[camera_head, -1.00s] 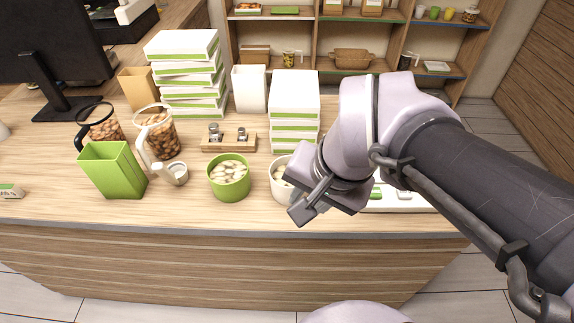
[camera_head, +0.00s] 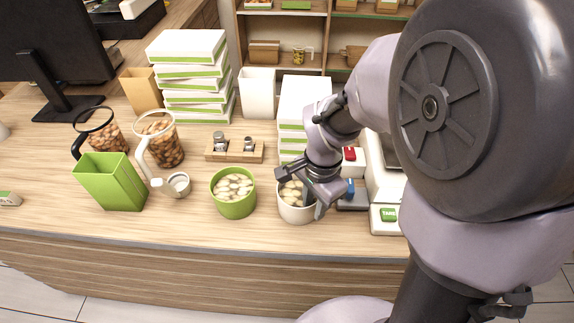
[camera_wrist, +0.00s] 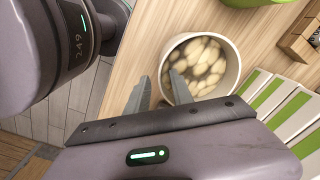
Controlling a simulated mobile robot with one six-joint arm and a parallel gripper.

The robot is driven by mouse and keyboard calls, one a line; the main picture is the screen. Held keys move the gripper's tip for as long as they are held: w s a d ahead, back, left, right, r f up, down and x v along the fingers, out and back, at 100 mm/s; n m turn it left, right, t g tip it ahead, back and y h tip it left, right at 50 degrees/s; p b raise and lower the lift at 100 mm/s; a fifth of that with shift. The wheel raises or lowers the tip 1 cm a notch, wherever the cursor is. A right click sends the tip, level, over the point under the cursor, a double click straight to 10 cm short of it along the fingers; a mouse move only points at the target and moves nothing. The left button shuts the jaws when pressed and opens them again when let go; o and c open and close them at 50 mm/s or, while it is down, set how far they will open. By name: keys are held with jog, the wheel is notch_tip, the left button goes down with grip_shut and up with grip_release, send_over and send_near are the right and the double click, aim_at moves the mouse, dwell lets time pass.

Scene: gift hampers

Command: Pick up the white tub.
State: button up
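The white tub (camera_head: 293,213) stands on the wooden counter, filled with pale oval pieces. It also shows in the wrist view (camera_wrist: 234,72), seen from above. My gripper (camera_head: 304,194) is over the tub's right side and hides part of it. In the wrist view my gripper (camera_wrist: 160,84) is open, with one finger outside the tub's wall and the other over or inside its opening. The rim lies between the fingers with visible gaps. I cannot tell how deep the inner finger reaches.
A green tub (camera_head: 234,204) with similar contents stands just left. White boxes (camera_head: 303,97) are stacked behind. A scale-like device (camera_head: 386,213) is to the right. A green box (camera_head: 110,184) and glass jugs (camera_head: 160,143) stand farther left. The counter's front edge is near.

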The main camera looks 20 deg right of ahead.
notch_tip(320, 180, down, 2)
jog(key=shift+w+f, duration=0.1)
jog(key=shift+f, duration=0.1)
jog(key=shift+r, duration=0.1)
grip_shut()
dwell(1.2)
